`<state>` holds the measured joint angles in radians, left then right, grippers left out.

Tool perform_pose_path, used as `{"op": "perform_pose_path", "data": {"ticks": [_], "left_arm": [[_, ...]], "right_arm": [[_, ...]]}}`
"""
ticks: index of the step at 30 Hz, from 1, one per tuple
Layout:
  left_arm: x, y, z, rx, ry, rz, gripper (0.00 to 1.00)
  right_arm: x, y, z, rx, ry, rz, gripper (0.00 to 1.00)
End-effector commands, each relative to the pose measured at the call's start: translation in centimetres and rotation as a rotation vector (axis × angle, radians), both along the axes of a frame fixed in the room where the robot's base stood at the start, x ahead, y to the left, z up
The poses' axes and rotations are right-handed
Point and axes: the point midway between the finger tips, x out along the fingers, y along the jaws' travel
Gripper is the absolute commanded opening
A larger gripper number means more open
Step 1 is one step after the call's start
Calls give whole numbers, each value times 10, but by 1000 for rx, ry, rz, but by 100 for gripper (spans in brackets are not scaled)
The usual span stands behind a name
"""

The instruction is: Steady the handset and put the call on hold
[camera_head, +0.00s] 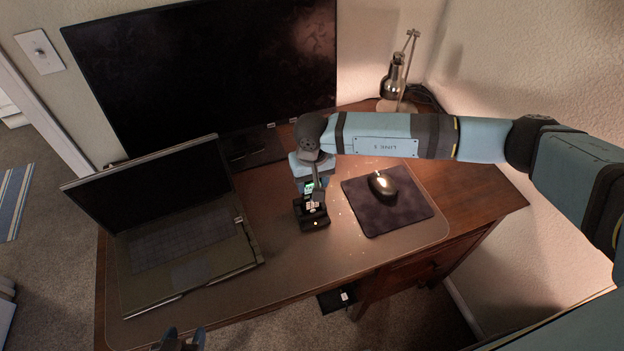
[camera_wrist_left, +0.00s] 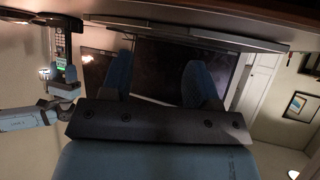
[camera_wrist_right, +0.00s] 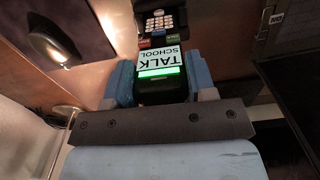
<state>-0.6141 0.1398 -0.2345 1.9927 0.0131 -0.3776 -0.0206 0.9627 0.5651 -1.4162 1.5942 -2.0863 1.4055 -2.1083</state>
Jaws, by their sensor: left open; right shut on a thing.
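In the right wrist view the handset (camera_wrist_right: 162,57) has a lit screen reading "TALK SCHOOL" with a green bar, coloured keys and a number keypad. My right gripper (camera_wrist_right: 162,88) is shut on the handset's top end, one blue finger on each side. In the head view its fingers are partly hidden by my arm. My left gripper (camera_head: 180,341) is open and empty at the bottom edge, in front of the desk; it also shows in the left wrist view (camera_wrist_left: 160,82).
An open laptop (camera_head: 190,240) covers the desk's left side. A mouse (camera_head: 382,184) lies on a dark pad (camera_head: 400,212) right of the dock. A monitor (camera_head: 205,70) and a lamp (camera_head: 394,85) stand behind. The blotter is clear between laptop and dock.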

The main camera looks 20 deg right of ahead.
Motion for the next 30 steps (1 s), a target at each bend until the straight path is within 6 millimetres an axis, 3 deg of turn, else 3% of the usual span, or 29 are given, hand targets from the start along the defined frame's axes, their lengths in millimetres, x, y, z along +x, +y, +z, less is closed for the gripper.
{"op": "perform_pose_path", "data": {"ticks": [1,7,30], "left_arm": [[0,0,0,0,0,0,43],[0,0,0,0,0,0,0],[0,0,1,-1,-1,-1,0]], "right_arm": [[0,0,0,0,0,0,24],[0,0,0,0,0,0,24],[0,0,0,0,-1,0,24]]}}
